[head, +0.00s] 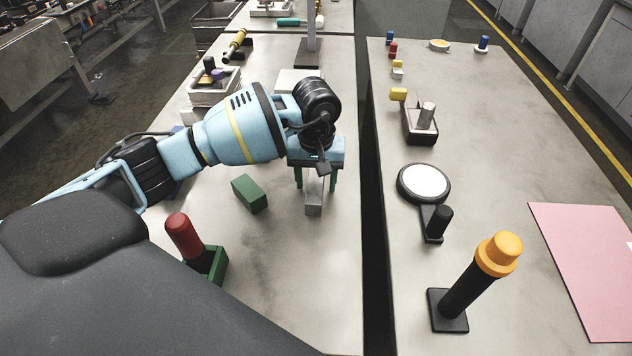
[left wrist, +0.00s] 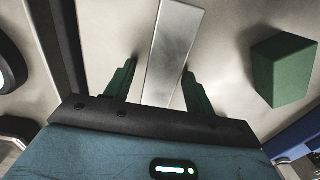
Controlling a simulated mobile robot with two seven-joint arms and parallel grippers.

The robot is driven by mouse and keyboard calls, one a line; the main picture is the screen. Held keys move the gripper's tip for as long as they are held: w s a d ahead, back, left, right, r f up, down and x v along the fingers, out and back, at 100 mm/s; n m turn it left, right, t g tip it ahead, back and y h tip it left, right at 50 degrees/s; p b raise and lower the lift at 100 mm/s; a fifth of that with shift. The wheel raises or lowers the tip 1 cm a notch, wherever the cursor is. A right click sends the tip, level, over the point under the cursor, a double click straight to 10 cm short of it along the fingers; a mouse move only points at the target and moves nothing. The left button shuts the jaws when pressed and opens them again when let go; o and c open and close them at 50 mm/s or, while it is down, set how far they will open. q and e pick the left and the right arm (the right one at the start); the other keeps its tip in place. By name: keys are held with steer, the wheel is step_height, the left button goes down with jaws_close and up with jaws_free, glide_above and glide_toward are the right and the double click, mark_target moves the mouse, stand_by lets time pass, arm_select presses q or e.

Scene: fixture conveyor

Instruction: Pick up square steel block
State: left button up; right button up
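The square steel block (head: 314,197) is a long grey metal bar on the left table. It also shows in the left wrist view (left wrist: 174,50), running between the two green fingers. My left gripper (head: 316,180) is over the block, pointing down, with one finger on each side. In the left wrist view my left gripper (left wrist: 158,72) is open, and a gap shows between each finger and the block. The far part of the block is hidden under the gripper in the head view. My right gripper is not in view.
A green block (head: 249,194) lies left of the steel block. A red cylinder (head: 184,236) stands in a green holder (head: 212,264) nearer me. A dark gap separates the right table (head: 396,264), which holds a round white-topped device (head: 424,183) and an orange-topped post (head: 473,275).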

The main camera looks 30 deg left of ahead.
mark_target(316, 177)
arm_select(q)
jaws_close()
steer(key=shift+r, duration=0.1)
step_height(316, 177, up, 10)
stand_by(0.6)
